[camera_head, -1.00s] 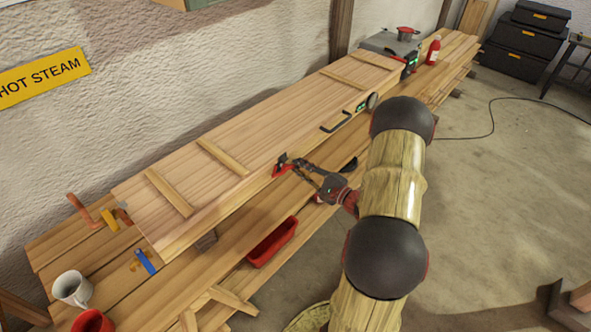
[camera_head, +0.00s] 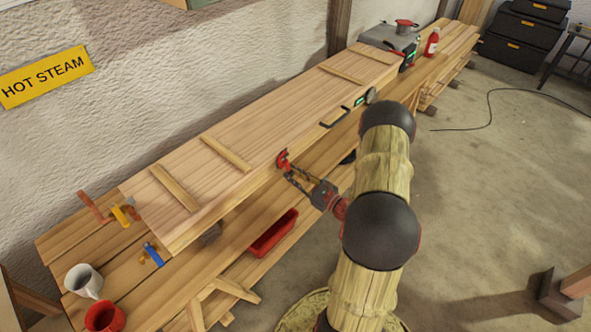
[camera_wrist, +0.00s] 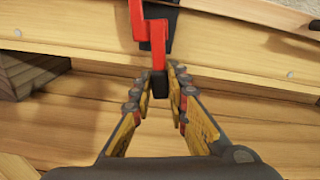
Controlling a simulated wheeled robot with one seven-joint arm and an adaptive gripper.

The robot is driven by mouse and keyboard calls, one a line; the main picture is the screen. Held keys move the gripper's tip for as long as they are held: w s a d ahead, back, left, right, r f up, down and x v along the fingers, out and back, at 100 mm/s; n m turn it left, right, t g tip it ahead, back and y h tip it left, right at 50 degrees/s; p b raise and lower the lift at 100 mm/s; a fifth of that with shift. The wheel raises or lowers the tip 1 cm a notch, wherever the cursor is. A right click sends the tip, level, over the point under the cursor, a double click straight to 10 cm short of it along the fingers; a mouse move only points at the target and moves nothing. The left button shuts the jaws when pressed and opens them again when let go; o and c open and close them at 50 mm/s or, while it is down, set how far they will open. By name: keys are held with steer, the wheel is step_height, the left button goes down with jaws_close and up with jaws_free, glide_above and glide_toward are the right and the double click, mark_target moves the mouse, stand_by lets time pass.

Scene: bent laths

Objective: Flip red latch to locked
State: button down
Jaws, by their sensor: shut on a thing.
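The red latch (camera_head: 283,160) is on the front edge of the long wooden box on the bench. In the wrist view the latch (camera_wrist: 152,35) is a bent red lever on a dark mount, with a black tip hanging down. My gripper (camera_wrist: 160,80) has its fingers on either side of that black tip and is shut on it. In the head view my gripper (camera_head: 289,172) reaches the latch from the lower right. The latch's far side and the exact finger contact are partly hidden.
The wooden box (camera_head: 260,130) has a black handle (camera_head: 334,117) and a round gauge (camera_head: 370,95) to the right of the latch. A red tray (camera_head: 273,234) is on the lower shelf.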

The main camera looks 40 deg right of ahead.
steer(key=shift+a+f+m+p, duration=0.1)
steer(key=shift+a+m+p, duration=0.45)
steer(key=shift+m, duration=0.55)
steer(key=shift+s+a, duration=0.1)
steer(key=c, duration=1.7)
jaws_free()
steer(key=s, duration=0.8)
steer(key=s+d, duration=0.1)
steer(key=s, duration=0.3)
